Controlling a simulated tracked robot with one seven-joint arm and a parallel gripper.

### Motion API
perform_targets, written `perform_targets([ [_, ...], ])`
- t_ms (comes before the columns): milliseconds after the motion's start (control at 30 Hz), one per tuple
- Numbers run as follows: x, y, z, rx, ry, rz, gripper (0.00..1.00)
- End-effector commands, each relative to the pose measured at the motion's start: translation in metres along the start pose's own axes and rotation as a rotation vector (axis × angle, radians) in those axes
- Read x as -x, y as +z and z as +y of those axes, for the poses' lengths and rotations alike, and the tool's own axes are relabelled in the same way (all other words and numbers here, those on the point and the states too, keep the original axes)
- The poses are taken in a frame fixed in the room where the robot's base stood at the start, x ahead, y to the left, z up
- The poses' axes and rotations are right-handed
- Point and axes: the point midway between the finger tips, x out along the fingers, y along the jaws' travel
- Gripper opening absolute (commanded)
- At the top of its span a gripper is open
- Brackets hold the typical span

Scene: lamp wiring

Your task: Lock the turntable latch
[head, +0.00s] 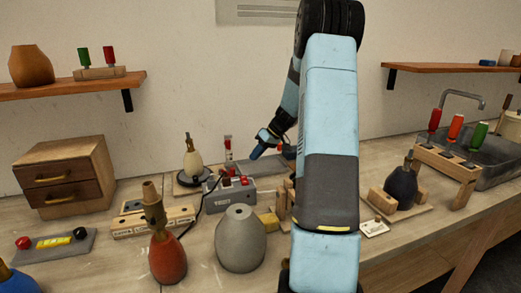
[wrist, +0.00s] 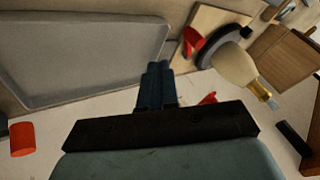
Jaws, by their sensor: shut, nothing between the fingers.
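The turntable is a dark disc (head: 188,181) at the back of the bench, with a cream lamp body (head: 193,164) standing on it. In the wrist view the disc (wrist: 213,43) sits on a pale wooden board (wrist: 203,19) at the upper right, with the lamp body (wrist: 237,66) on it. A red part (wrist: 191,40) at the disc's edge looks like the latch; its exact setting is unclear. My gripper (head: 255,155) is above the back of the bench, right of the turntable. In the wrist view its fingers (wrist: 156,68) are together and empty, apart from the red part.
A grey box with red switches (head: 230,194) stands in front of the turntable, with a dark cable beside it. A grey lamp body (head: 240,242) and a red one (head: 167,258) stand nearer. A grey tray (wrist: 80,45) fills the wrist view's upper left. A drawer cabinet (head: 65,175) stands left.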

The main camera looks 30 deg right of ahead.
Motion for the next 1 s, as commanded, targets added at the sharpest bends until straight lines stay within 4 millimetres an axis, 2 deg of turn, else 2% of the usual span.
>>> perform_targets([
  [100, -0.022, 0.001, 0.0, -0.002, -0.002, -0.001, 0.0],
  [267, -0.047, 0.0, -0.003, 0.001, -0.001, -0.001, 0.0],
  [400, -0.054, 0.0, -0.021, 0.001, -0.001, 0.0, 0.0],
  [533, -0.059, 0.0, -0.03, 0.0, 0.0, 0.0, 0.0],
  [1000, -0.062, 0.0, -0.035, -0.001, 0.0, 0.001, 0.0],
])
